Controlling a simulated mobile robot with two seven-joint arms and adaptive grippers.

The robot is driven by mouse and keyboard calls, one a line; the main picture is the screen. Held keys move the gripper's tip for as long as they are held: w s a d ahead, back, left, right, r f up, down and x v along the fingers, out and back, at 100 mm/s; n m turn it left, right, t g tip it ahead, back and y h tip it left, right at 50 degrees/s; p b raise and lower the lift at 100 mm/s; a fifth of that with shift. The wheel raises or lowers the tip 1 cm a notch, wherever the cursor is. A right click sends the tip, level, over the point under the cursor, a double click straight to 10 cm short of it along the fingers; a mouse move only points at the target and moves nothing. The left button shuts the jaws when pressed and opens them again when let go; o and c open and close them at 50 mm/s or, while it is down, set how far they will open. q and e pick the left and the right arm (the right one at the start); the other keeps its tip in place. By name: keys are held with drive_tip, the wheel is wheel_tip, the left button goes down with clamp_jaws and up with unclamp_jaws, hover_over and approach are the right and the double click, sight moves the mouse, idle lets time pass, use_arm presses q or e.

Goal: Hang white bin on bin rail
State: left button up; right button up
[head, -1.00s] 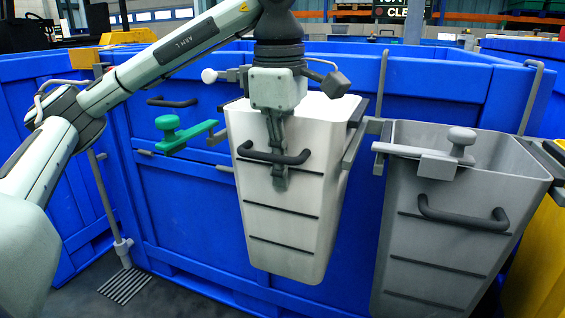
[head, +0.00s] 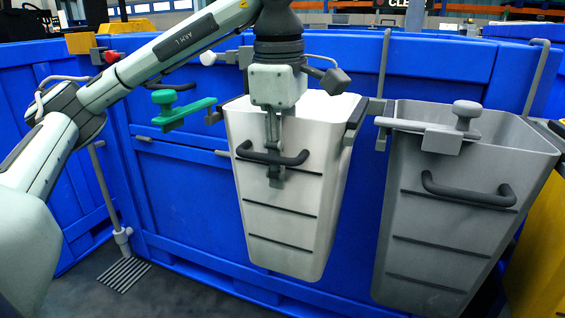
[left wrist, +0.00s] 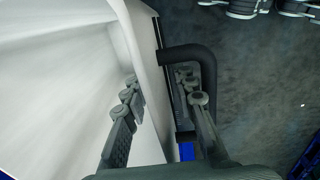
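The white bin (head: 290,215) is an upright, tapered tub with a dark front handle, in the middle of the head view. It is in front of the blue crate. My left gripper (head: 275,178) is at its near side, by the handle. In the left wrist view the fingers (left wrist: 160,100) straddle the bin's wall, one inside and one outside beside the handle (left wrist: 190,52). The gripper seems shut on that wall. Grey rail or bracket parts (head: 380,108) show at the bin's right; most of the rail behind it is hidden. My right gripper is out of view.
A grey bin (head: 445,225) with a knobbed clamp (head: 460,125) stands close at the right. A green clamp (head: 180,112) sticks out left of the white bin. The blue crate (head: 165,190) fills the background.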

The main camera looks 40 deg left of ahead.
use_arm(q)
drive_tip(key=shift+r, duration=0.1)
drive_tip(key=r, duration=1.1)
drive_tip(key=shift+s+d+r, duration=0.1)
drive_tip(key=shift+s+r, duration=0.3)
